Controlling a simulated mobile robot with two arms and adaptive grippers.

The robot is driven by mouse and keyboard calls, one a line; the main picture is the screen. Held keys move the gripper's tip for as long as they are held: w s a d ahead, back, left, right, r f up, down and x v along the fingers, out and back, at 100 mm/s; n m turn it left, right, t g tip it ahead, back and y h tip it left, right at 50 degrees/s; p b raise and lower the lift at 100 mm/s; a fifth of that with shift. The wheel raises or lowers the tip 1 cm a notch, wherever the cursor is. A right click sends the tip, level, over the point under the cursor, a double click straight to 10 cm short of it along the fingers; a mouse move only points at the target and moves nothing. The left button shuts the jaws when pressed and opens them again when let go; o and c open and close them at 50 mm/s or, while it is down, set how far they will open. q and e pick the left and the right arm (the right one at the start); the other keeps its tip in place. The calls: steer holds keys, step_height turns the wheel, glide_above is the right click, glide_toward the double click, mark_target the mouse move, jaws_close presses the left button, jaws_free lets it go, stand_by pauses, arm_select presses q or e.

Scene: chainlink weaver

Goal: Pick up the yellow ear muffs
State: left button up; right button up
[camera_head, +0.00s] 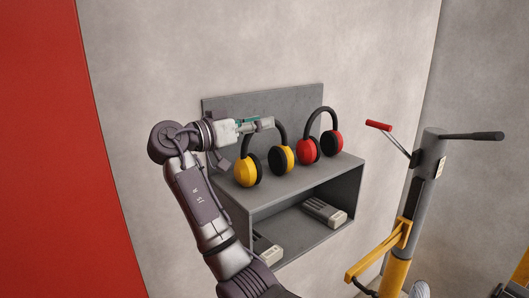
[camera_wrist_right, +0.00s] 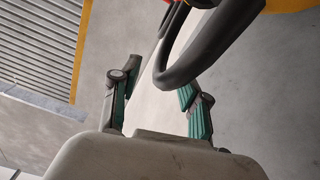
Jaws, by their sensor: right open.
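The yellow ear muffs (camera_head: 246,173) stand on top of a grey wall shelf, cups down, with the black headband arching up. In the right wrist view, the dark headband (camera_wrist_right: 203,58) curves in front of my open fingers (camera_wrist_right: 157,80), close to the right finger. I cannot tell whether they touch. My left gripper is not in view.
Red ear muffs (camera_head: 307,150) stand just right of the yellow ones. The grey shelf (camera_head: 232,200) has a back panel and holds grey devices (camera_head: 324,212) in its lower compartment. A machine with a red-handled lever (camera_head: 378,125) stands at the right.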

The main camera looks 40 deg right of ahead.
steer(key=shift+s+d+f, duration=0.1)
steer(key=shift+s+d, duration=0.05)
steer(key=shift+d, duration=0.9)
steer(key=shift+a, duration=0.15)
steer(key=shift+c, duration=0.5)
steer(key=shift+a, duration=0.1)
steer(key=shift+c, duration=1.4)
jaws_close()
